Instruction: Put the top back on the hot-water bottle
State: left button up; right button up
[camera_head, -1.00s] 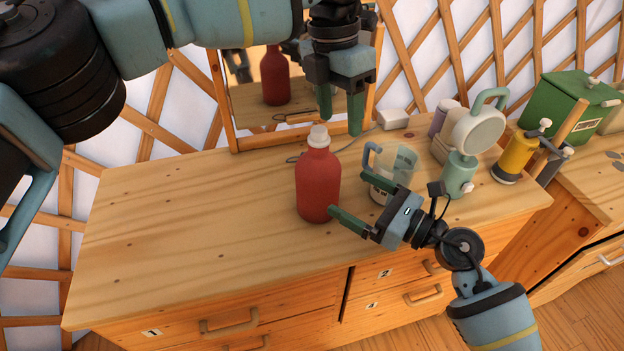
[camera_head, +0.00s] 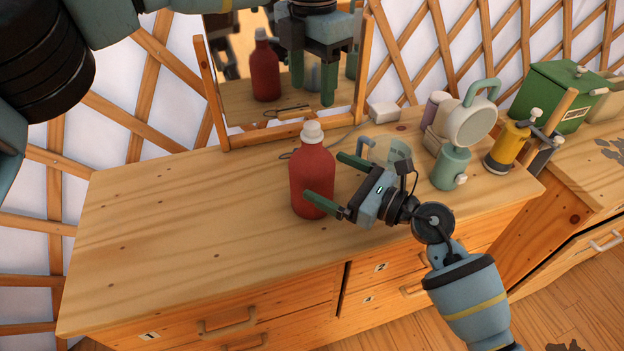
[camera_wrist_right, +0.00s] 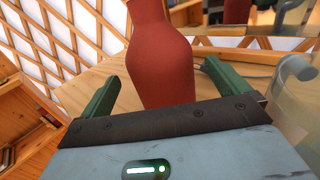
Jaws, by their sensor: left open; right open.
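The red hot-water bottle (camera_head: 311,178) stands upright on the wooden cabinet top. A white top (camera_head: 312,133) sits at its neck; I cannot tell whether it is fastened. My right gripper (camera_head: 325,177) is open, low at the bottle's right side. One finger reaches in front of the bottle and the other behind it. In the right wrist view the bottle's body (camera_wrist_right: 160,65) stands between the spread fingers, with its neck cut off by the frame. My left gripper (camera_head: 312,88) is open and empty, pointing down above and behind the white top.
A framed mirror (camera_head: 230,108) stands behind, reflecting the bottle. A clear jug (camera_head: 397,152) is close behind my right gripper. A green lamp-like device (camera_head: 452,168), yellow cylinder (camera_head: 507,150) and green box (camera_head: 550,95) stand to the right. The cabinet top's left is clear.

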aim_at(316, 170)
jog(key=shift+x, duration=2.1)
jog(key=c, duration=1.8)
pick_arm(q)
jog(key=n, duration=0.6)
jog(key=shift+n, duration=0.3)
jog(key=n, duration=0.4)
jog(key=shift+n, duration=0.3)
jog(key=n, duration=0.2)
jog(key=shift+n, duration=0.4)
jog(key=n, duration=1.3)
